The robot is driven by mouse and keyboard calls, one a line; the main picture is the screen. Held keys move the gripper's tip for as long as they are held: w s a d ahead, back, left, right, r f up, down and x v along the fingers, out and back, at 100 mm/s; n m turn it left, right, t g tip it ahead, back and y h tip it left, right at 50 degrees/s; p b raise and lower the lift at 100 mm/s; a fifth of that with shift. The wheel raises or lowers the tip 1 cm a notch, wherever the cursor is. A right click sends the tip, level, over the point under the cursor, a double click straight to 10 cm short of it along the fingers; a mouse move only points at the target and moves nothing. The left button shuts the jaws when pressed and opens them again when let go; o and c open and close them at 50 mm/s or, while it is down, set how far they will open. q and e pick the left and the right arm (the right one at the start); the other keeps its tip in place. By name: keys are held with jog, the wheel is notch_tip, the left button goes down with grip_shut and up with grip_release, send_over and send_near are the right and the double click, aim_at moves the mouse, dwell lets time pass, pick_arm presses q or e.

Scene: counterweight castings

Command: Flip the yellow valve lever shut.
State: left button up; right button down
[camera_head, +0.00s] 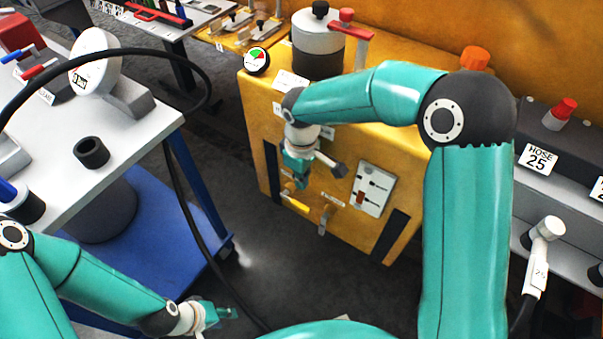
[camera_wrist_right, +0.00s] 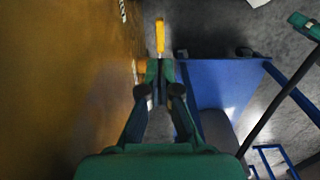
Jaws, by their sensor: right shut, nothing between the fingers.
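The yellow valve lever (camera_head: 296,204) is a short bar low on the front face of the yellow cabinet (camera_head: 336,230), slanting down to the right in the head view. My right gripper (camera_head: 296,178) is just above it, in front of the cabinet face. In the right wrist view the lever (camera_wrist_right: 160,36) shows beyond the shut fingertips (camera_wrist_right: 160,68), in line with them; I cannot tell whether they touch. The lever's pivot is not clear. My left gripper (camera_head: 221,312) is low at the bottom of the head view, far from the lever; its fingers are too small to read.
A grey-and-white panel (camera_head: 373,189) and another fitting (camera_head: 325,218) sit right of the lever. A blue-framed cart (camera_head: 150,240) with a white top stands at left, a black hose (camera_head: 172,178) hanging beside it. Dark floor between cart and cabinet is open.

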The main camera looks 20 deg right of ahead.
aim_at(301, 206)
pick_arm(q)
jog(key=shift+f+b, duration=0.4)
jog(key=shift+f, duration=0.1)
pick_arm(e)
notch_tip(301, 206, down, 10)
jog(key=shift+r, duration=0.15)
